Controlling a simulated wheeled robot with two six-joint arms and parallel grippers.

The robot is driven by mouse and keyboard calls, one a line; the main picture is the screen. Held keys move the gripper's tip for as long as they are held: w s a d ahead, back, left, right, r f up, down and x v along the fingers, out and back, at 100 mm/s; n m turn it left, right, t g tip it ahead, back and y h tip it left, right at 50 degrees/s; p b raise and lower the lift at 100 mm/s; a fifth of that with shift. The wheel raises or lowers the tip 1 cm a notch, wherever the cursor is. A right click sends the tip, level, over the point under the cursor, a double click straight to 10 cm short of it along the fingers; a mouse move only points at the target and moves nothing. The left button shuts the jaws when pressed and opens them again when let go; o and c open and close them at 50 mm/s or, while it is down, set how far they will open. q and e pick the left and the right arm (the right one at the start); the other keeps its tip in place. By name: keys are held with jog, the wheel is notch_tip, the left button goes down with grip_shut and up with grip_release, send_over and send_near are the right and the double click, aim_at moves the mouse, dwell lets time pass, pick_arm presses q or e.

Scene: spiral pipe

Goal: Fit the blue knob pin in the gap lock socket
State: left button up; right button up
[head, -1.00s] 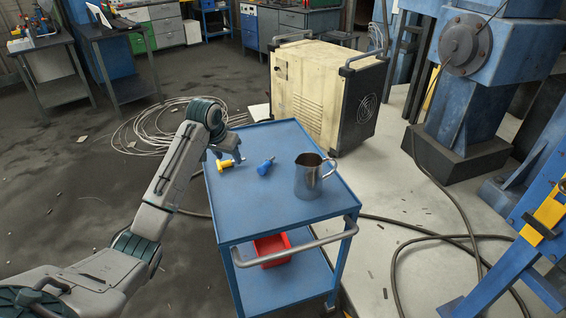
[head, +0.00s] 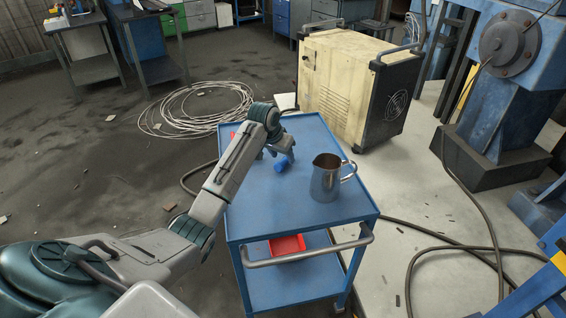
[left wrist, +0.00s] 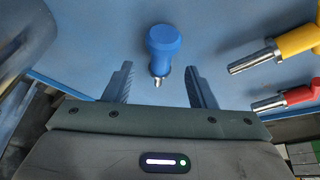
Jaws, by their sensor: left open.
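The blue knob pin (head: 281,166) lies on the blue cart's top. In the left wrist view the blue knob pin (left wrist: 163,45) shows its round knob and short metal tip, pointing towards the gripper's palm. My left gripper (head: 279,152) is over the cart top by the pin. In the left wrist view my left gripper (left wrist: 159,72) is open, with the pin's tip between its two fingers and a gap on each side. I cannot make out the gap lock socket for certain. My right gripper is not in view.
A yellow pin (left wrist: 298,42) and a red pin (left wrist: 285,99) lie to the right in the wrist view. A metal jug (head: 326,180) stands on the cart (head: 290,207), right of the blue pin. A red bin (head: 288,245) is on the lower shelf. A beige machine (head: 350,80) stands behind.

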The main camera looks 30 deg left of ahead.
aim_at(285, 161)
pick_arm(q)
jog(key=shift+x, duration=1.3)
jog(key=c, duration=1.1)
jog(key=shift+r, duration=0.15)
